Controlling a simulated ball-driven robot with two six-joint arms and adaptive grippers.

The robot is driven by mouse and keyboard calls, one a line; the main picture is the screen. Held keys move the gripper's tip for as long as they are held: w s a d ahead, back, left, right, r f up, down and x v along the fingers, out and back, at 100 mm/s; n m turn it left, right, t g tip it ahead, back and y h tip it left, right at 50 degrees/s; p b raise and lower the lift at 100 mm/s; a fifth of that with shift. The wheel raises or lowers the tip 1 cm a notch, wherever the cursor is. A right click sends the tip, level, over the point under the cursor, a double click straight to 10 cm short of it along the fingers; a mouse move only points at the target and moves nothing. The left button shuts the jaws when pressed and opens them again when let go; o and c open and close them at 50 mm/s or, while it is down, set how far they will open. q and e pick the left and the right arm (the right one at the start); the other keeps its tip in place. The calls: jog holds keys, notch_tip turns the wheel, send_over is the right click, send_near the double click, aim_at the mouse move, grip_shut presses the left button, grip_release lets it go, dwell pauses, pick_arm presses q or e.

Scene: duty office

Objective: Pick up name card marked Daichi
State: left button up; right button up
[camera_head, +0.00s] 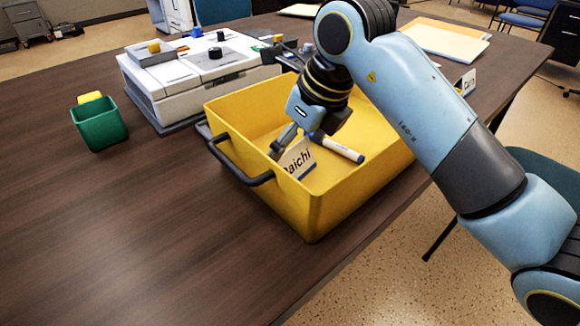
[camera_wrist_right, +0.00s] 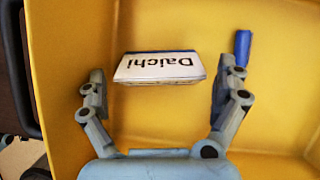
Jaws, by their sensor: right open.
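The name card marked Daichi (camera_head: 298,158) stands inside the yellow tray (camera_head: 345,212), partly hidden by my right gripper in the head view. In the right wrist view the card (camera_wrist_right: 160,67) appears upside down, a white face with dark letters and a blue edge. My right gripper (camera_head: 293,143) reaches down into the tray. Its two fingers are spread, one on each side of the card, with gaps between card and fingers in the wrist view (camera_wrist_right: 160,88). My left gripper is not in view.
A white and blue marker (camera_head: 338,147) lies in the tray beside the gripper; its blue end shows near one finger (camera_wrist_right: 242,48). A green cup (camera_head: 99,125) and a white machine (camera_head: 195,75) stand left and behind.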

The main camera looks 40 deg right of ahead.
jog(key=shift+w+f, duration=0.2)
jog(key=shift+f, duration=0.35)
jog(key=c, duration=0.6)
jog(key=shift+o, duration=0.2)
jog(key=shift+r, duration=0.15)
